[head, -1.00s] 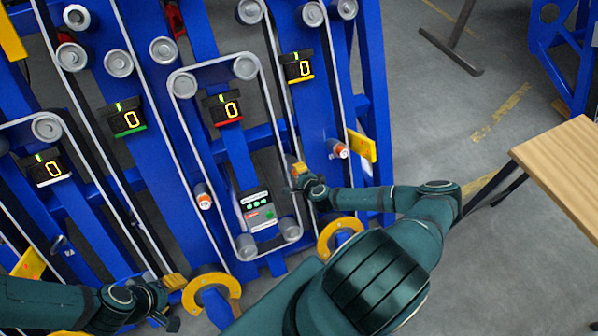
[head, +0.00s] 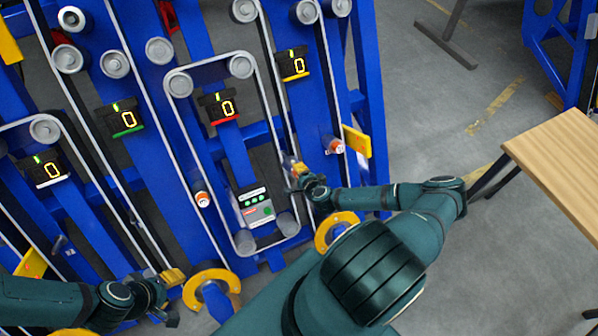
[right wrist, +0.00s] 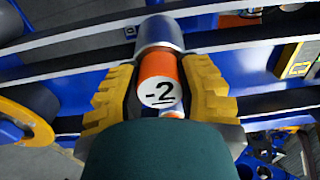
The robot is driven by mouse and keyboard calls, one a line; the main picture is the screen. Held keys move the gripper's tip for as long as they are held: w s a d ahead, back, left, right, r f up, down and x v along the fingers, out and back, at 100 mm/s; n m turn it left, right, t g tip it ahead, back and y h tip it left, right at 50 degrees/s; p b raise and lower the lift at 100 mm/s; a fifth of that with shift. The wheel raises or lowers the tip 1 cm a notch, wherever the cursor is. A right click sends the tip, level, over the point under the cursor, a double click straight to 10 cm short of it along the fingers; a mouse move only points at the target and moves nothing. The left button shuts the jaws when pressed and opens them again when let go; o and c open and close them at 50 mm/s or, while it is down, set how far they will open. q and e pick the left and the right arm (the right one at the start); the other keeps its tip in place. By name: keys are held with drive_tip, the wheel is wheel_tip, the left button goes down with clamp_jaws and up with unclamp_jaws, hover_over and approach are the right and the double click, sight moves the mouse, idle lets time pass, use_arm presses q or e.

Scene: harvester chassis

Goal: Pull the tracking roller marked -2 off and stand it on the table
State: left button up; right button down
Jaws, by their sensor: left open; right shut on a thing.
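The tracking roller marked -2 (right wrist: 160,80) has a silver body and an orange end with a white numbered face. In the right wrist view it is between the two yellow fingers of my right gripper (right wrist: 160,97), which is shut on it. In the head view my right gripper (head: 297,170) is at the belt frame, and the roller shows only in small part. I cannot tell whether the roller still sits on its mount. The wooden table (head: 560,165) is at the right, its visible top bare. My left gripper (head: 172,297) is open and empty at lower left.
The blue chassis (head: 355,80) carries belts, pulleys and several displays reading 0. Other orange-ended rollers stick out at left (head: 202,199) and right (head: 335,146). A grey control box (head: 256,206) is near the right gripper. Open floor lies between chassis and table.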

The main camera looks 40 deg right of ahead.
drive_tip(key=shift+p+v, duration=0.65)
drive_tip(key=shift+v, duration=0.85)
